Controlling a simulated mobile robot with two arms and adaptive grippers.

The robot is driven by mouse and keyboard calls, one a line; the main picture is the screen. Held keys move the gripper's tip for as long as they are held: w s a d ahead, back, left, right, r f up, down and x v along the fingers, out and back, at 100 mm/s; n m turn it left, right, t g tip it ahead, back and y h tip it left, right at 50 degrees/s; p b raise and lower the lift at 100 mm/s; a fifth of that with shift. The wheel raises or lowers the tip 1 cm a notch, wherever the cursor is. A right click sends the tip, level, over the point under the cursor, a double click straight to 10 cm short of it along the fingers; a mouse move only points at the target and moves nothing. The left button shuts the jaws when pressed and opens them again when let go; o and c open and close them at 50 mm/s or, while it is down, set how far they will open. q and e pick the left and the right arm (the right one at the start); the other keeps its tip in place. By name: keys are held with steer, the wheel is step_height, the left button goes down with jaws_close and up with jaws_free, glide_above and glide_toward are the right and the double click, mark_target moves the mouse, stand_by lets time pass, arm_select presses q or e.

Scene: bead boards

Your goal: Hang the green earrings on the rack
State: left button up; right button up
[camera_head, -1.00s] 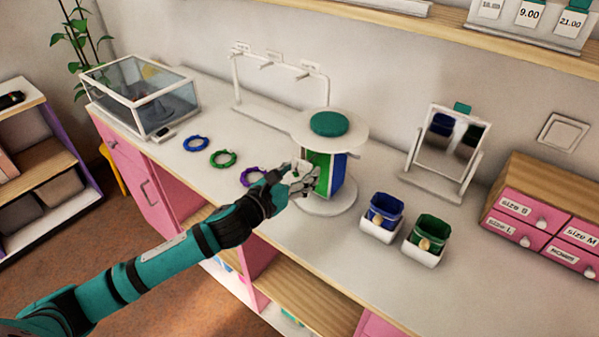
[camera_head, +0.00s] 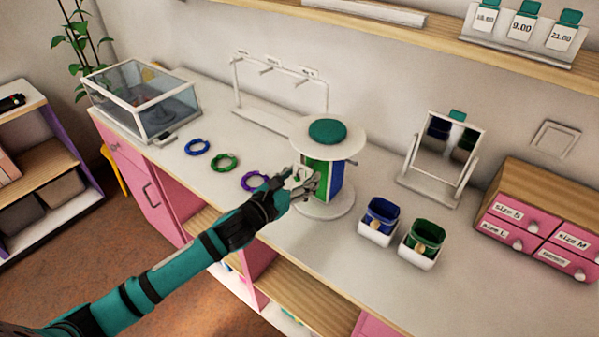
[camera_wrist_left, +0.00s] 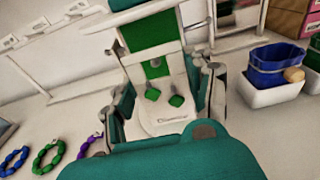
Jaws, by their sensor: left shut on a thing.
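My left gripper (camera_head: 304,186) is at the front left of a round white display stand (camera_head: 352,140) with green and blue side panels and a teal top. In the left wrist view its fingers (camera_wrist_left: 165,90) are on both sides of a white card (camera_wrist_left: 160,122) bearing two green earrings (camera_wrist_left: 165,97). The gripper is shut on this card, which is upright in front of the stand's green panel (camera_wrist_left: 150,40). I cannot tell whether the card touches the stand. A white rack (camera_head: 283,68) with hooks and small labels stands behind, against the wall. My right gripper is out of view.
Blue (camera_head: 197,147), green (camera_head: 224,163) and purple (camera_head: 254,181) bead rings lie left of the stand. A glass case (camera_head: 140,98) is at the far left. A blue bin (camera_head: 381,214), a green bin (camera_head: 426,237), a mirror (camera_head: 441,150) and pink drawers (camera_head: 510,218) are on the right.

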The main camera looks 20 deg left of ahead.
arm_select(q)
steer(key=shift+w+f, duration=0.1)
steer(key=shift+w, duration=0.2)
steer(key=shift+b+x, duration=0.45)
steer(key=shift+x, duration=0.5)
steer(key=shift+d+f, duration=0.1)
steer(key=shift+f, duration=0.05)
steer(key=shift+w+d, duration=0.15)
steer(key=shift+w, duration=0.2)
stand_by(0.8)
steer(key=o, duration=1.3)
